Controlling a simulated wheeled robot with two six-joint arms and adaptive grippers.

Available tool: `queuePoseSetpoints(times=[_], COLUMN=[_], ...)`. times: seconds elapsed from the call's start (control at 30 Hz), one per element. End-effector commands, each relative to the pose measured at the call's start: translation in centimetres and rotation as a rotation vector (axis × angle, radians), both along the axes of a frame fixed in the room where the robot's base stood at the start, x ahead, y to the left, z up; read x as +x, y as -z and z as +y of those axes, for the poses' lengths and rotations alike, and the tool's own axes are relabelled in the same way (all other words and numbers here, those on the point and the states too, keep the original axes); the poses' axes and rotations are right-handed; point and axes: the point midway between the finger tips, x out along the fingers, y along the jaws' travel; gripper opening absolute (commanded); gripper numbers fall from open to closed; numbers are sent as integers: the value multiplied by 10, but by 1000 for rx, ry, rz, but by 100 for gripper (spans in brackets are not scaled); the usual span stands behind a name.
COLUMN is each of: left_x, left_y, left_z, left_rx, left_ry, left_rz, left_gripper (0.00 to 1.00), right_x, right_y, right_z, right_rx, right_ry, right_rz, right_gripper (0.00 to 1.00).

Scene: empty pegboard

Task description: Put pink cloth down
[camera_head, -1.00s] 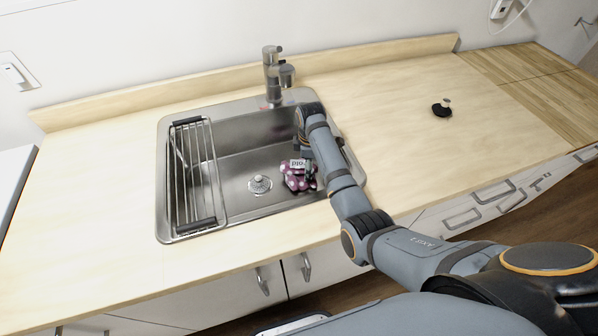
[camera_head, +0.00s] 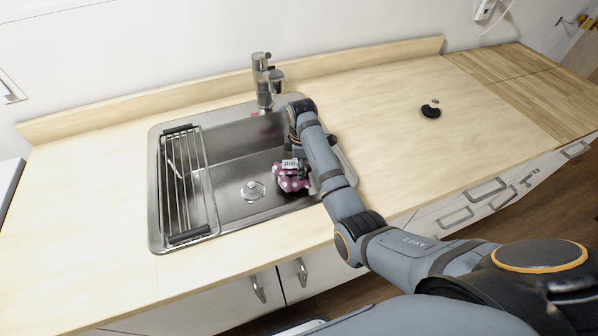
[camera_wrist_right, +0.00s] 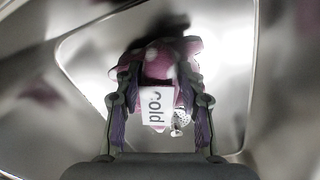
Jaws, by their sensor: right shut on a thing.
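The pink cloth (camera_head: 292,180) has white spots and hangs bunched in my right gripper (camera_head: 296,162), over the right side of the sink basin. In the right wrist view the cloth (camera_wrist_right: 160,62) sits between the two fingers of the right gripper (camera_wrist_right: 160,85). A white tag reading "cold" (camera_wrist_right: 157,106) shows on its near side. The steel basin lies beyond the cloth; I cannot tell whether the cloth touches its floor. My left gripper is not in view.
The sink (camera_head: 232,205) has a round drain (camera_head: 252,190) left of the cloth and a wire rack (camera_head: 186,185) on its left side. A faucet (camera_head: 264,80) stands behind. A small black object (camera_head: 430,111) lies on the right counter (camera_head: 400,150), which is otherwise mostly clear.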

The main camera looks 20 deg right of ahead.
Motion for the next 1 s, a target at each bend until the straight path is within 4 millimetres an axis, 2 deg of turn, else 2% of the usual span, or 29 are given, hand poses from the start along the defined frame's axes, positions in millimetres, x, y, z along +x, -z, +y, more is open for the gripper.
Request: queuePoseSetpoints(times=[0.1, 0.3, 0.57, 0.67, 0.9, 1.0], left_x=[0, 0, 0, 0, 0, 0], left_y=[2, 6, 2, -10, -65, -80], left_z=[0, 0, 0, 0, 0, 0], left_rx=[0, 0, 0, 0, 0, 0], left_ry=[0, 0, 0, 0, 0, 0], left_rz=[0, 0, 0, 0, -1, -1], left_gripper=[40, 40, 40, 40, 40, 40], right_x=[1, 1, 0, 1, 1, 0], right_y=[-30, -65, -80, -92, -147, -163], right_z=[0, 0, 0, 0, 0, 0], right_rx=[1, 0, -1, 0, -1, 0], right_ry=[0, 0, 0, 0, 0, 0], right_rz=[-6, -3, -2, -2, -2, -1], right_gripper=[6, 6, 6, 6, 6, 6])
